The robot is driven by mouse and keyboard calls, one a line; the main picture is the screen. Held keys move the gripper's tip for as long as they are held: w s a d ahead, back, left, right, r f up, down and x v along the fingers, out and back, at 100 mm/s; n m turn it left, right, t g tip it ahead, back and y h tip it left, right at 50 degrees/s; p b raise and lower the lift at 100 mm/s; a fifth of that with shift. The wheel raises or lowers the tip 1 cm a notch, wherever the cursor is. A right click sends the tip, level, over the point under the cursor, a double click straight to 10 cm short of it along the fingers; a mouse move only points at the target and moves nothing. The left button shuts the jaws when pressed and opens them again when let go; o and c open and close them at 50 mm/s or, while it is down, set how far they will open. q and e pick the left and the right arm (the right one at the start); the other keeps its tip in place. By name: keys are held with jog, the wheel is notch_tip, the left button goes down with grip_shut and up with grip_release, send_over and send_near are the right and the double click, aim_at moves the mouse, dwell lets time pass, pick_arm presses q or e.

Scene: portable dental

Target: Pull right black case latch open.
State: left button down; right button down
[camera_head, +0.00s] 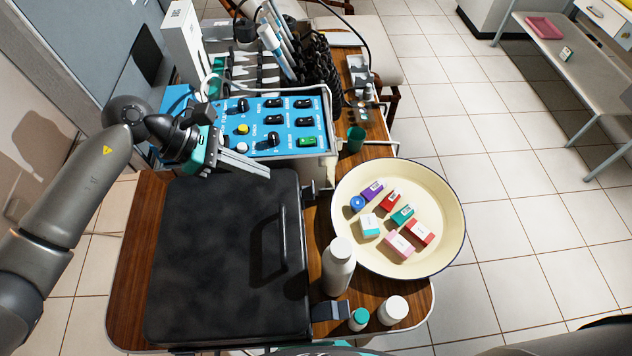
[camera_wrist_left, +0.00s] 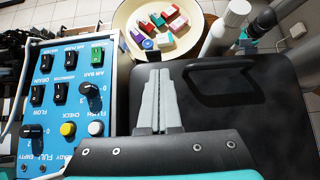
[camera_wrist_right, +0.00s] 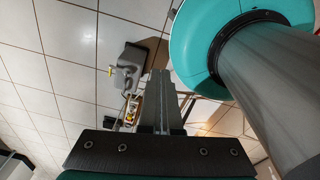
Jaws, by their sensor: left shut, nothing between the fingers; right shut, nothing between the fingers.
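The black case (camera_head: 225,255) lies closed on the wooden cart top. Its handle (camera_head: 284,240) is along the right side of the lid in the head view. One grey latch (camera_head: 309,190) is at the upper right edge, another (camera_head: 328,310) at the lower right edge; I cannot tell from the picture whether either is open. My left gripper (camera_head: 266,172) is shut and empty over the case's upper edge, its tips pointing towards the upper latch but apart from it. It also shows shut in the left wrist view (camera_wrist_left: 160,74). My right gripper (camera_wrist_right: 161,74) is shut and empty, above the floor, away from the case.
A blue control panel (camera_head: 260,118) with switches stands just behind the case. A cream basin (camera_head: 445,205) with small boxes is to the right. A white bottle (camera_head: 338,265) and two small jars stand near the lower latch.

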aim_at(298, 192)
pick_arm(q)
jog(key=shift+a, duration=0.15)
jog(key=x, duration=1)
pick_arm(e)
jog(key=shift+a+r, duration=0.1)
jog(key=shift+a, duration=0.5)
jog(key=shift+r, duration=0.15)
pick_arm(q)
jog(key=shift+d+y+p, duration=0.25)
jog(key=shift+y+p, duration=0.05)
jog(key=shift+p, duration=0.05)
jog(key=shift+d, duration=0.1)
pick_arm(e)
jog(key=shift+r, duration=0.2)
